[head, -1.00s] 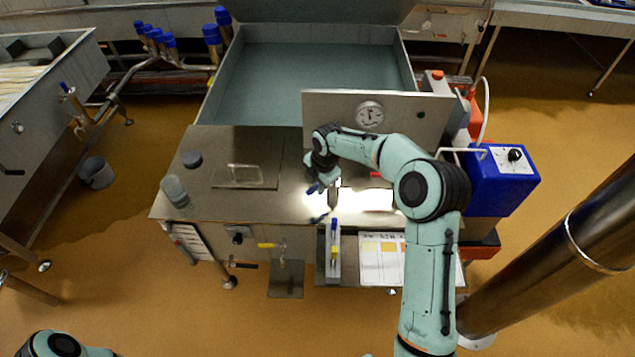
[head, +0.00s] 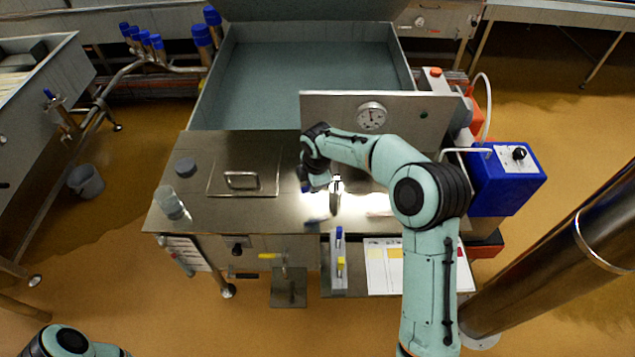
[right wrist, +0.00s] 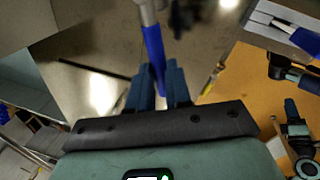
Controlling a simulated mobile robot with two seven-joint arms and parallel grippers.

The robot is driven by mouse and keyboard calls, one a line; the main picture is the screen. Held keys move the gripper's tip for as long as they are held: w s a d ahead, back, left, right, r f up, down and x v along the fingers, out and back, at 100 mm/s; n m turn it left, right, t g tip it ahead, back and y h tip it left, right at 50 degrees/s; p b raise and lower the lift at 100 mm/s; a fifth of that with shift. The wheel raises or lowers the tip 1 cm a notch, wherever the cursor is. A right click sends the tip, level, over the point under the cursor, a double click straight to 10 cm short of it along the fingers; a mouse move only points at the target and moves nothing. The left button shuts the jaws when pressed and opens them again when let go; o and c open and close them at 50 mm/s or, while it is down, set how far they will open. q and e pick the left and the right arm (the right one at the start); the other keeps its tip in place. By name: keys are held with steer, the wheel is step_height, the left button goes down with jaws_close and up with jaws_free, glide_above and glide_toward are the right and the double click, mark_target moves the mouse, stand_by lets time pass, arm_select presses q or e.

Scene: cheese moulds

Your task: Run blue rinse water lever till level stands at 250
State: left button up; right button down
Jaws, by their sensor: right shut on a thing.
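The blue lever (right wrist: 154,48) shows in the right wrist view, running down between the two fingers of my right gripper (right wrist: 158,88), which is shut on it. In the head view my right gripper (head: 313,184) is low over the steel worktop, partly hidden by its own arm. A bit of blue shows beside a bright metal spout or post (head: 335,195). A round dial (head: 371,117) sits on the upright steel panel behind; its figures are too small to read. My left arm shows only at the bottom left corner, its gripper out of frame.
The steel worktop (head: 225,215) carries a handled hatch (head: 243,181), a dark round knob (head: 185,167) and a clear jug (head: 170,202). A blue box (head: 505,180) with a dial stands at right. A large vat (head: 310,80) lies behind the panel.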

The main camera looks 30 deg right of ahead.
arm_select(q)
steer(key=shift+w+r+p, duration=0.7)
steer(key=shift+w+r, duration=0.35)
arm_select(e)
steer(key=shift+w+d+m+h, duration=0.2)
steer(key=shift+w+m, duration=0.55)
steer(key=shift+m, duration=0.35)
steer(key=shift+w+d+m+h, duration=0.1)
steer(key=shift+w+m+h, duration=0.1)
steer(key=shift+w+m, duration=0.7)
steer(key=shift+s+m, duration=0.2)
steer(key=shift+m, duration=0.1)
steer(key=c, duration=1.1)
jaws_free()
steer(key=shift+o, duration=0.2)
steer(key=shift+r, duration=0.1)
arm_select(q)
steer(key=shift+w+r+p, duration=0.3)
steer(key=shift+w+r, duration=0.1)
arm_select(e)
steer(key=v, duration=1.3)
steer(key=shift+w+r, duration=0.1)
steer(key=shift+r, duration=0.05)
